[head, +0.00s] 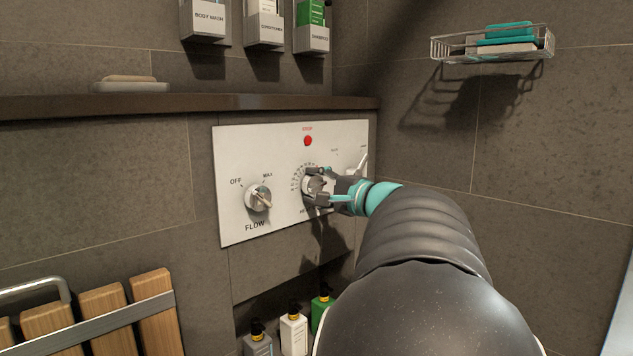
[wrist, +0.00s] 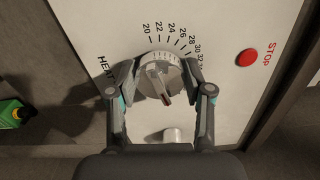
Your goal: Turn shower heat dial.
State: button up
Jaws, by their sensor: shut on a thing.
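The heat dial (wrist: 160,62) is a round silver knob on a white wall panel (head: 228,215). A scale of printed numbers, with 20 to 30 readable, curves around it, and the word HEAT stands beside it. My gripper (wrist: 160,76) is shut on the dial, one finger on each side of its rim. The dial's raised handle points down and slightly right in the wrist view. In the head view the dial (head: 312,186) shows partly behind my gripper (head: 318,187), which covers much of its right side.
The flow dial (head: 259,198) is left on the same panel, between OFF and MAX. A red stop button (head: 308,141) sits above the heat dial. A brown ledge (head: 200,103) juts out above the panel. Bottles (head: 293,333) stand in a niche below. A wire basket (head: 492,46) hangs at upper right.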

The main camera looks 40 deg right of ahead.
jog(key=shift+a+r+m, duration=0.1)
jog(key=shift+r+m, duration=0.15)
jog(key=shift+m, duration=0.15)
jog(key=o, duration=1.2)
jog(key=shift+a, duration=0.1)
jog(key=shift+c, duration=0.2)
jog(key=shift+f, duration=0.1)
jog(key=shift+s+d, duration=0.2)
jog(key=shift+s, duration=0.05)
jog(key=s, duration=1.1)
jog(key=shift+s+d, duration=0.25)
jog(key=shift+d, duration=0.15)
